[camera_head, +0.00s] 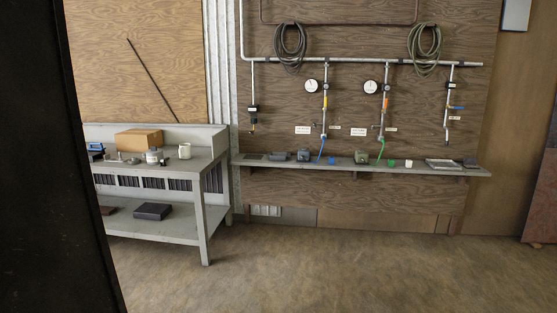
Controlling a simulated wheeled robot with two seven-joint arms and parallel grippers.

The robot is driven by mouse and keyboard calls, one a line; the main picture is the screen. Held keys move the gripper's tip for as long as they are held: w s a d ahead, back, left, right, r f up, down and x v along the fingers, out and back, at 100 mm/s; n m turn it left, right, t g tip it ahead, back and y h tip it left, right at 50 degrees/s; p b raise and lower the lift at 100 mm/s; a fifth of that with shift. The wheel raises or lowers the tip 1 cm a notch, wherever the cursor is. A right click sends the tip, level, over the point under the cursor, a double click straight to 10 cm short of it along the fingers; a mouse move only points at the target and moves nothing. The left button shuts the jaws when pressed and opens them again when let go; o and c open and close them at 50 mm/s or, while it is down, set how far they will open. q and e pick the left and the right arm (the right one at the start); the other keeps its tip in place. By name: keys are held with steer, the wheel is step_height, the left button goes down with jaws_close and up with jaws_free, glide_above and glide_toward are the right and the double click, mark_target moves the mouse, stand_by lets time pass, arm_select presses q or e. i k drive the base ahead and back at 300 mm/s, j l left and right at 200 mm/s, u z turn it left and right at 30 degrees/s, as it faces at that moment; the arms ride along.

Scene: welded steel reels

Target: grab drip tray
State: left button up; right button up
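A shallow grey metal tray (443,164), which looks like the drip tray, lies near the right end of the narrow wall shelf (345,169). It has a pale rim and sits below the right pipe drop. A small dark object (470,162) lies just right of it. Neither of my grippers is in view. The shelf is across the room, some distance away.
A grey workbench (205,205) with a box and a mug (184,151) stands at left. Small blue, green and white items sit along the shelf under gauges (311,86) and pipes. A dark panel (45,180) blocks the left edge. The floor (340,275) ahead is clear.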

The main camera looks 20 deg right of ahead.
mark_target(279, 157)
steer(key=i+l+z, duration=0.35)
steer(key=i, duration=0.65)
steer(key=i+z, duration=0.35)
steer(key=i, duration=2.35)
steer(key=l, duration=0.1)
